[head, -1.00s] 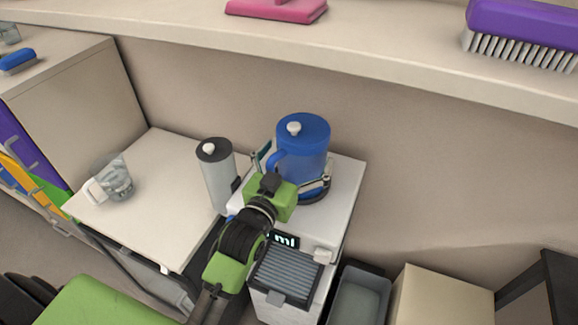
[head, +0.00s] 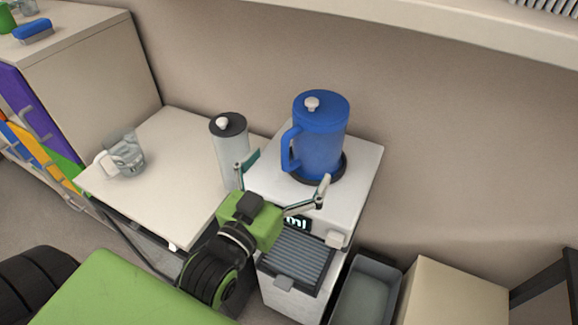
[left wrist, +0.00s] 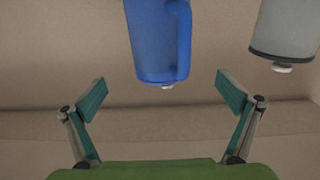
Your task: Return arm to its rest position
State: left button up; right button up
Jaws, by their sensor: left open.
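My left gripper (head: 284,182) is open and empty in the head view, just in front of the blue pitcher (head: 321,140). The pitcher has a lid with a white knob and stands upright on the dark round plate of the white machine (head: 362,168). A gap shows between the fingers and the pitcher. In the left wrist view, the two teal-padded fingers (left wrist: 161,94) are spread wide, with the pitcher (left wrist: 157,40) beyond them, apart from both. My right gripper is not in view.
A grey canister (head: 230,150) with a dark lid stands left of the pitcher. A glass mug (head: 124,155) sits on the pale counter (head: 180,195). A grey bin (head: 362,290) and a beige box (head: 450,295) stand right of the machine. A shelf (head: 450,30) runs above.

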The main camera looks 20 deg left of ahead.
pick_arm(q)
jog(key=shift+f, duration=0.15)
dwell(0.3)
jog(key=s+f+g, duration=0.1)
jog(key=f+g, duration=0.1)
jog(key=f, duration=0.3)
jog(key=s+f+g, duration=0.2)
jog(key=f, duration=0.3)
jog(key=s+f+g, duration=0.2)
jog(key=f+g, duration=0.1)
jog(key=f, duration=0.1)
jog(key=shift+s+f+m, duration=0.25)
jog(key=shift+f+m, duration=0.05)
jog(key=shift+f, duration=0.1)
jog(key=s+a+f+g, duration=0.1)
jog(key=s+f+g, duration=0.8)
jog(key=s, duration=0.4)
jog(key=s+f+m+b, duration=0.1)
jog(key=s+f+b, duration=0.15)
jog(key=f, duration=2.85)
jog(key=s+a+f+g+y, duration=0.1)
jog(key=s+a+f, duration=0.2)
jog(key=s+f, duration=1.2)
jog(key=shift+s+a+b, duration=0.2)
jog(key=shift+s+b, duration=0.15)
jog(key=shift+s, duration=0.5)
